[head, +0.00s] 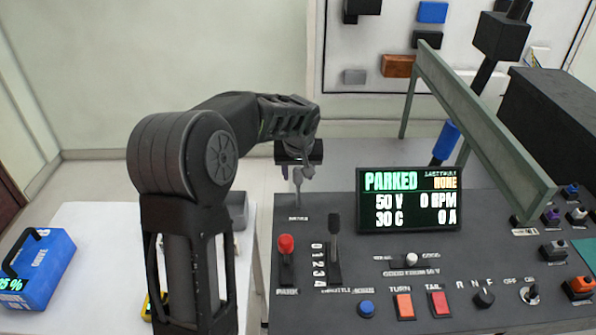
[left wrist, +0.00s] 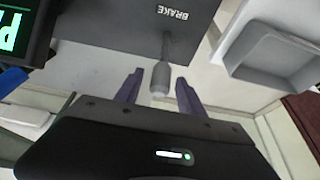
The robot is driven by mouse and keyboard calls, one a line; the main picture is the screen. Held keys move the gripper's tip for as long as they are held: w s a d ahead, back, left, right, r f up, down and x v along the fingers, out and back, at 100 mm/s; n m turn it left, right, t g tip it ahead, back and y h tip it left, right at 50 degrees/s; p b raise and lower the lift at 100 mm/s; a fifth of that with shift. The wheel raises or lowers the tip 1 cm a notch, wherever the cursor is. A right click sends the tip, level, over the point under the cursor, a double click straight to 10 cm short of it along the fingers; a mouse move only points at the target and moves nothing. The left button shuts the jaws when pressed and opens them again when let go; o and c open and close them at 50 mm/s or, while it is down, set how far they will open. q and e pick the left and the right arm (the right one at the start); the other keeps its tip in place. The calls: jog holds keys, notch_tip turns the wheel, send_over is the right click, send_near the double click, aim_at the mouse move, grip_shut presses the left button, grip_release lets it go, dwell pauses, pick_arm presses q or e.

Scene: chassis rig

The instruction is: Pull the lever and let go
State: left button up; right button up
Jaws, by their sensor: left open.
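A thin grey lever with a rounded light tip (left wrist: 160,78) stands by the BRAKE label on the dark console. In the head view this brake lever (head: 298,180) is at the console's back left corner, partly hidden by my gripper. My left gripper (head: 300,160) is above and around its tip. In the left wrist view its two fingers (left wrist: 159,82) are open, one on each side of the tip, with gaps visible. Other levers on the console are a red-knobbed PARK lever (head: 286,258) and a black throttle lever (head: 334,245). My right gripper is not in view.
A display (head: 409,199) reading PARKED stands right of the levers. Several switches and knobs fill the console (head: 470,220). A green-grey rail (head: 480,130) rises at the back right. A white table (head: 100,225) with a blue box (head: 38,268) lies left.

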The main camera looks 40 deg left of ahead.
pick_arm(q)
grip_shut()
dwell(0.5)
dwell(0.9)
